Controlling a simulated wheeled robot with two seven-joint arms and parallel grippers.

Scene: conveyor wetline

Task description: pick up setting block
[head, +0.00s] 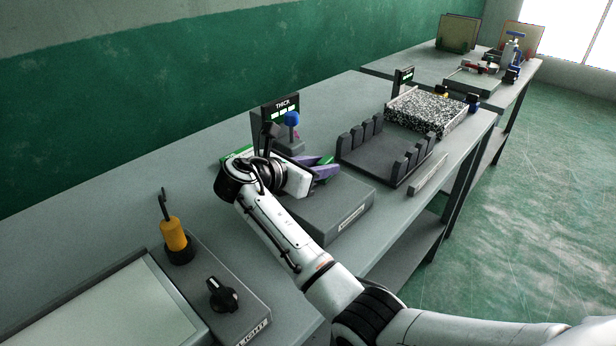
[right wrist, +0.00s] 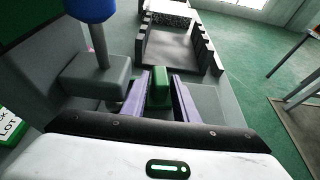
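A small green block (right wrist: 159,86), taken to be the setting block, stands between the two purple fingers of my right gripper (right wrist: 160,92) in the right wrist view. The fingers lie one on each side of it, very close; whether they press on it cannot be made out. In the head view, my right gripper (head: 322,166) is low over a grey labelled box (head: 335,207), with green (head: 327,160) showing between its fingers. The block's underside is hidden. My left gripper is in neither view.
A blue-topped post (head: 292,119) and a sign reading THICK (head: 281,107) stand just behind the gripper. A dark slotted rack (head: 375,160) and a speckled box (head: 427,112) stand farther along the bench. A yellow-handled tool (head: 174,235) and black knob (head: 222,295) are nearer.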

